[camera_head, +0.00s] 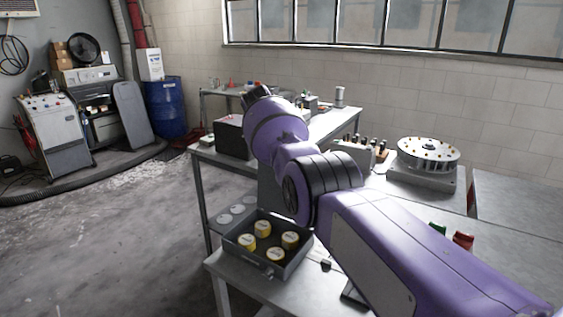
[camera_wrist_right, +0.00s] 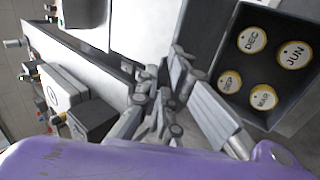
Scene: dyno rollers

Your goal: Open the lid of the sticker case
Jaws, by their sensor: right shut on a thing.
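The sticker case is a dark open tray (camera_head: 250,257) on the near table, with several round yellow-edged stickers in it. In the right wrist view its rim (camera_wrist_right: 225,45) frames stickers marked DEC, JUN, SEP and MAR. A dark grey panel (camera_head: 268,195), which looks like the lid, stands raised behind the case; its grey face (camera_wrist_right: 205,30) also shows beside the case in the right wrist view. My right gripper (camera_wrist_right: 165,80) is shut at this panel, seemingly on its edge; the exact contact is hard to see. In the head view my right arm hides this gripper. My left gripper is out of view.
A round rotary device (camera_head: 428,153) stands at the table's right back. Red (camera_head: 463,240) and green clips lie near my right arm. A dark box (camera_head: 233,137) stands on the far table.

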